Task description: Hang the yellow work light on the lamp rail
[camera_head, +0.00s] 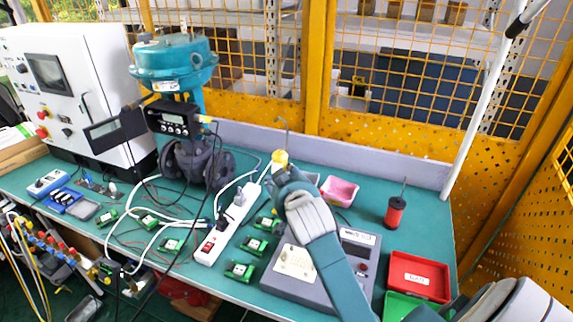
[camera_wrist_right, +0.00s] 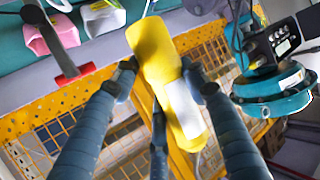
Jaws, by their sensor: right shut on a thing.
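The yellow work light (camera_head: 280,158) stands above the green bench near its back edge, with a thin grey hook rising from its top. My right gripper (camera_head: 289,180) is shut around it. My left gripper is not in view.
A teal valve actuator (camera_head: 175,63) with a black positioner (camera_head: 173,118) stands left of the light. Yellow mesh fencing (camera_head: 420,75) stands behind.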

